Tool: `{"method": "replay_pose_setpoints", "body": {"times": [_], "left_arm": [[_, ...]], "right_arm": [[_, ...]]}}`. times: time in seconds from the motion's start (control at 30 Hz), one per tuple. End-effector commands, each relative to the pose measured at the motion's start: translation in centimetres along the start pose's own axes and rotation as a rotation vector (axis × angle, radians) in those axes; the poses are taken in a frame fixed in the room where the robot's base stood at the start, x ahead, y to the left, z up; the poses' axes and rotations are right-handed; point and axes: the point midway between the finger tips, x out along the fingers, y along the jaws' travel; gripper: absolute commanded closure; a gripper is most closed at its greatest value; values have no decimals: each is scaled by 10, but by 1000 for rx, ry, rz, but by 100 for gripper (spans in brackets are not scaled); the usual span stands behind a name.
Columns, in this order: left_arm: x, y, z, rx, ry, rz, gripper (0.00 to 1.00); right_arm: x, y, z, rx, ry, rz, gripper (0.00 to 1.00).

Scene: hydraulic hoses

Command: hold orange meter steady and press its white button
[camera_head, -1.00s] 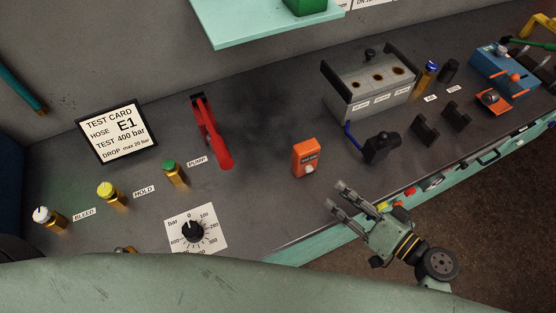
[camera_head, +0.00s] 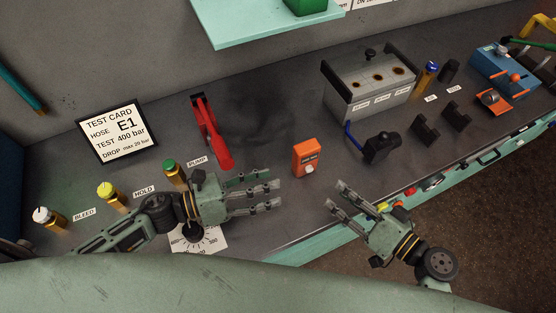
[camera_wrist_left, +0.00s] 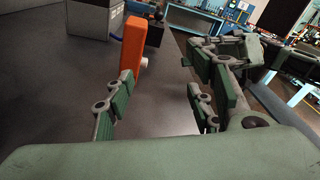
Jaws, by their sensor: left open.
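The orange meter (camera_head: 305,155) stands upright on the grey bench, with a dark label and a white button (camera_head: 309,169) low on its front. In the left wrist view the meter (camera_wrist_left: 131,45) is beyond my left fingers, and its button (camera_wrist_left: 144,64) shows at its right side. My left gripper (camera_head: 275,190) is open and empty, left of the meter and apart from it. My right gripper (camera_head: 337,197) is at the bench's front edge, to the right of and nearer than the meter, its fingers apart with nothing between them.
A red pump lever (camera_head: 211,135) rises behind my left gripper. The pressure dial (camera_head: 211,240) is partly hidden beneath that arm. A grey block (camera_head: 370,90) with three holes and a dark fitting (camera_head: 381,147) stand right of the meter. The bench around the meter's base is clear.

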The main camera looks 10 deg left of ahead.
Motion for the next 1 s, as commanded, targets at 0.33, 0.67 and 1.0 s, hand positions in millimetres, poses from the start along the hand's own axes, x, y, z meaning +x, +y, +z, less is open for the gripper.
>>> {"method": "replay_pose_setpoints", "body": {"times": [0.33,0.67,1.0], "left_arm": [[50,34,24,355,-101,64,50],[89,38,31,380,-108,67,50],[126,40,34,378,-105,68,50]], "right_arm": [[0,0,0,0,0,0,69],[0,0,0,0,0,0,69],[0,0,0,0,0,0,69]]}}
